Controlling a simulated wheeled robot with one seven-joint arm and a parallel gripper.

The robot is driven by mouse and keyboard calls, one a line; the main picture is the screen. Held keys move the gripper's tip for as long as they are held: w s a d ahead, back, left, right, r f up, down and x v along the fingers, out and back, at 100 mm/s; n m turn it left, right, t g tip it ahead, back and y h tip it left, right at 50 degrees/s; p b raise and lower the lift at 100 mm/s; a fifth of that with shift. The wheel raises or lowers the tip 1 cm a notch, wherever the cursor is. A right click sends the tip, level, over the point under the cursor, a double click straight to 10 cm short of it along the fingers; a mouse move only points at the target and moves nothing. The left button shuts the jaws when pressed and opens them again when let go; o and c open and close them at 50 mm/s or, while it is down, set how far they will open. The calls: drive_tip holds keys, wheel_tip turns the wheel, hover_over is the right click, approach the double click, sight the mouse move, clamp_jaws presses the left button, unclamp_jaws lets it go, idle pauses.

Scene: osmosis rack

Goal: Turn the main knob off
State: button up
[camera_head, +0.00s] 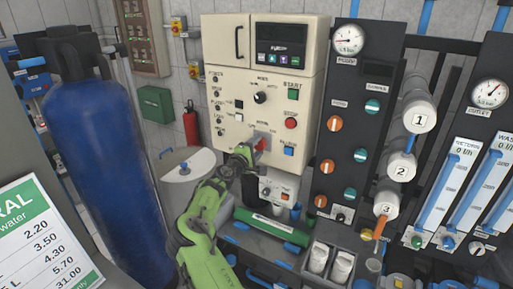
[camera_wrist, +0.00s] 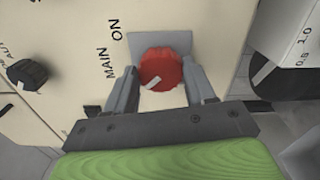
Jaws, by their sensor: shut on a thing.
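The main knob is red (camera_wrist: 163,66) with a white mark. It sits on a grey plate on the cream control panel (camera_head: 222,130), beside the printed words MAIN and ON. In the wrist view the mark lies at the knob's lower left, away from the word ON at the upper left. My gripper (camera_wrist: 160,72) has one finger on each side of the knob and is shut on it. In the head view my gripper (camera_head: 254,146) reaches the panel at the knob, which shows only partly as red behind the fingers.
A black knob (camera_wrist: 27,74) is left of my gripper in the wrist view. Right of the panel stands a dark valve board (camera_head: 345,110) with orange and teal knobs. A green cylinder (camera_head: 272,226) lies below my gripper. A blue tank (camera_head: 105,160) stands at left.

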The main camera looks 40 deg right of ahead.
drive_tip(key=shift+n, duration=0.3)
idle(0.4)
drive_tip(key=o, duration=1)
drive_tip(key=shift+o, duration=0.2)
drive_tip(key=shift+a, duration=0.15)
drive_tip(key=b+v, duration=0.1)
drive_tip(key=v, duration=1.4)
drive_tip(key=shift+a, duration=0.25)
drive_tip(key=shift+s, duration=0.1)
